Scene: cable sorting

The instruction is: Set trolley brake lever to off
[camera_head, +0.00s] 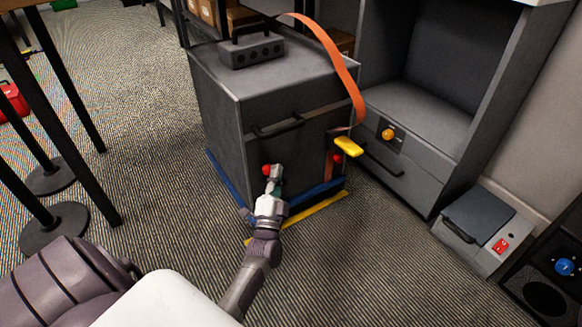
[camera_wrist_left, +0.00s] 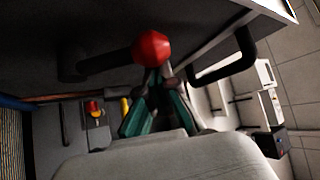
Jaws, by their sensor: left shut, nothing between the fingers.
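The trolley (camera_head: 225,130) is a dark grey box on the carpet, with a black handle (camera_head: 278,126) on its front. A lever with a red knob (camera_head: 267,170) sticks out low on that front face; I take it for the brake lever. In the left wrist view the red knob (camera_wrist_left: 151,47) sits on a dark arm (camera_wrist_left: 105,62), right at my fingertips. My left gripper (camera_head: 274,180) is shut and empty, its tips at or very near the knob; I cannot tell whether they touch. My right gripper is not in view.
An orange strap (camera_head: 335,65) arches over the trolley's right side, near a yellow handle (camera_head: 348,146). A grey cabinet (camera_head: 420,110) stands close on the right. Black table legs (camera_head: 60,105) stand at left. Carpet is clear in front.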

